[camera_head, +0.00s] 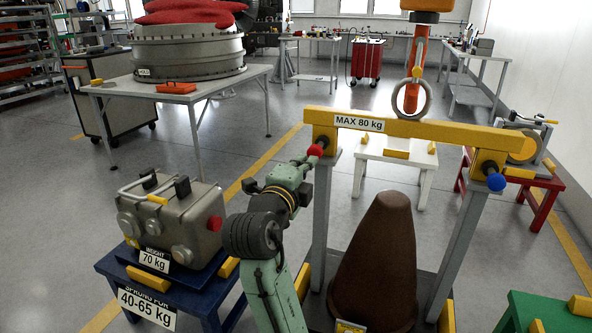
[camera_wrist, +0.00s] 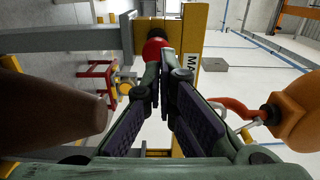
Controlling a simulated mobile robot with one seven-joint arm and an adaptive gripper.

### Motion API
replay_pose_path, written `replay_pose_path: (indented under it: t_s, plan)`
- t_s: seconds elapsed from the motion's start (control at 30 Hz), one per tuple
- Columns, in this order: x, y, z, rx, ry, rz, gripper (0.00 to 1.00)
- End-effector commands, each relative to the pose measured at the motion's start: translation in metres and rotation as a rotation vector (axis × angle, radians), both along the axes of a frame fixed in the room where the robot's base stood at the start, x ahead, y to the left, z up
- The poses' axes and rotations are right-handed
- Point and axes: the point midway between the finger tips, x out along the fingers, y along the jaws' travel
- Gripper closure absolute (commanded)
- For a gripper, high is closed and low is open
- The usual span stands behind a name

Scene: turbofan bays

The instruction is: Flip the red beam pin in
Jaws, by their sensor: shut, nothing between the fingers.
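The red beam pin (camera_head: 315,150) has a ball-shaped red knob at the left end of the yellow beam (camera_head: 405,128), which is marked MAX 80 kg. The red knob also shows in the wrist view (camera_wrist: 153,48), against the yellow beam (camera_wrist: 183,40) and partly hidden by my fingers. My gripper (camera_head: 305,162) comes up from the lower left, its fingertips right at the knob. In the wrist view my fingers (camera_wrist: 166,68) meet at their tips, shut with nothing between them. I cannot tell whether they touch the knob.
A blue knob (camera_head: 496,182) sits at the beam's right end. An orange hook (camera_head: 413,75) passes through the ring (camera_head: 412,100) on the beam. A brown cone (camera_head: 380,265) stands between the frame's posts. A grey 70 kg weight (camera_head: 170,220) sits on a blue stand (camera_head: 195,285) at left.

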Motion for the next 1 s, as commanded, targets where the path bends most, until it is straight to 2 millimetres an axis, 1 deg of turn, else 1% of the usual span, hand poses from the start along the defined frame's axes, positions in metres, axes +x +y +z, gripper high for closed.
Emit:
replay_pose_path:
  t_s: [0.03,0.1,0.23,0.67,0.9,1.0]
  plan:
    - [0.008,-0.004,0.003,-0.001,0.003,-0.004,1.0]
    - [0.016,-0.006,0.002,-0.001,0.003,-0.003,1.0]
    - [0.025,-0.009,0.001,-0.001,0.0,-0.001,1.0]
    - [0.03,-0.01,0.0,-0.001,0.0,0.0,1.0]
    - [0.062,-0.02,-0.001,0.0,0.001,0.0,1.0]
    - [0.067,-0.021,-0.001,0.0,0.001,0.001,1.0]
